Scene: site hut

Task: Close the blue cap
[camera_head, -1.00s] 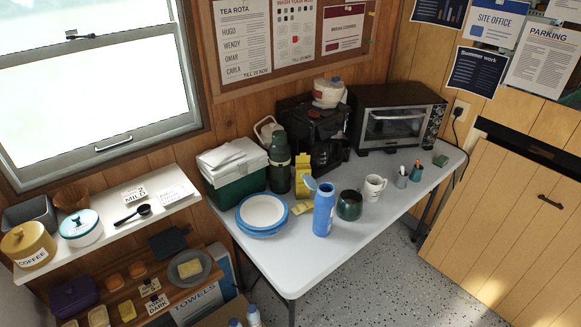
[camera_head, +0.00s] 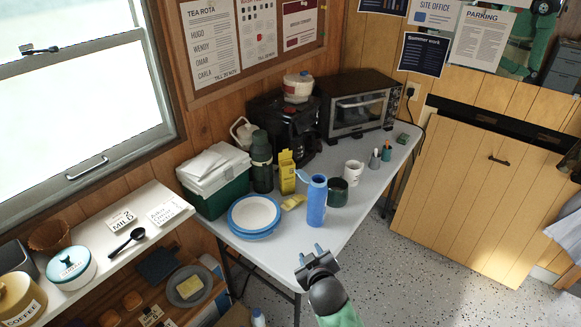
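A blue bottle (camera_head: 316,203) stands upright on the white table (camera_head: 262,254) near its front edge. Its blue cap (camera_head: 303,179) hangs out to the left of the mouth and looks open. My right gripper (camera_head: 308,251) is in front of the table edge, below the bottle in the picture. Its two fingers are apart and nothing shows between them. It is clear of the bottle. My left gripper is not in view.
Blue-rimmed plates (camera_head: 254,214) lie left of the bottle. A dark green mug (camera_head: 337,191) stands close on its right, a white mug (camera_head: 353,172) behind that. A yellow carton (camera_head: 287,172) and green flask (camera_head: 262,162) stand behind. The table's front right is clear.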

